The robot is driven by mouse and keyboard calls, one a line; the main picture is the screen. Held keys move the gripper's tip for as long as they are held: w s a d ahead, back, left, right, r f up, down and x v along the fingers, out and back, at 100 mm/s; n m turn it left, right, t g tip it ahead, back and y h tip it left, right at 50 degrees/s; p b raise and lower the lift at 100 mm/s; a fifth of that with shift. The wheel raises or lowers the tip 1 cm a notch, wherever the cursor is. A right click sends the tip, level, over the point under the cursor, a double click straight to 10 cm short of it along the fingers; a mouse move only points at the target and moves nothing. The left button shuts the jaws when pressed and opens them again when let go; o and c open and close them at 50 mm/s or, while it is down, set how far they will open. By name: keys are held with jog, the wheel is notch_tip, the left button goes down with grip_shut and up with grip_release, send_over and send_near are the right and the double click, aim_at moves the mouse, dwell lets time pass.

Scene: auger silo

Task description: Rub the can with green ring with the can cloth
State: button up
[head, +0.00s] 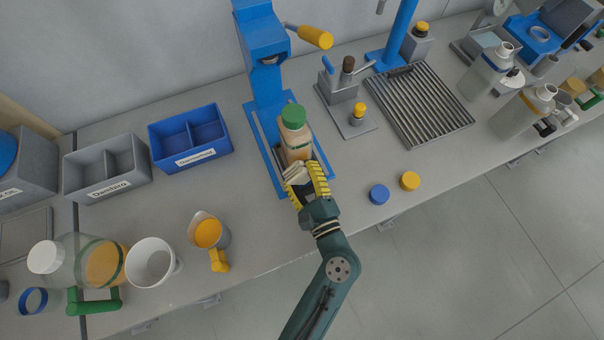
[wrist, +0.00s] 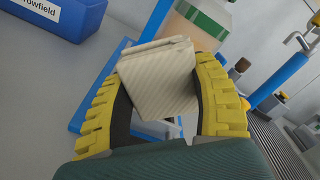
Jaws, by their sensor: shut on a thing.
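My gripper (head: 307,184), with yellow ribbed fingers, is shut on a folded cream striped cloth (wrist: 160,80), the can cloth; it also shows in the head view (head: 296,173). A tan container with a green top (head: 294,138), seemingly the can with green ring, stands on the blue press base in the head view. In the wrist view it shows a green band (wrist: 207,18) just behind the cloth, and its lower part is hidden. The cloth is close against its near side; I cannot tell whether they touch.
The blue press (head: 262,50) rises behind the container. A blue bin (head: 190,137) and a grey bin (head: 107,168) stand left. A yellow cap (head: 410,181) and a blue cap (head: 379,194) lie right of my gripper. A white mug (head: 152,262) stands at the front left.

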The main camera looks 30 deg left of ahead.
aim_at(310, 155)
jog(key=shift+x, duration=0.9)
dwell(0.3)
jog(key=shift+w, duration=0.1)
jog(key=shift+w+d+b, duration=0.6)
jog(key=shift+w+d, duration=0.7)
jog(key=shift+w, duration=0.15)
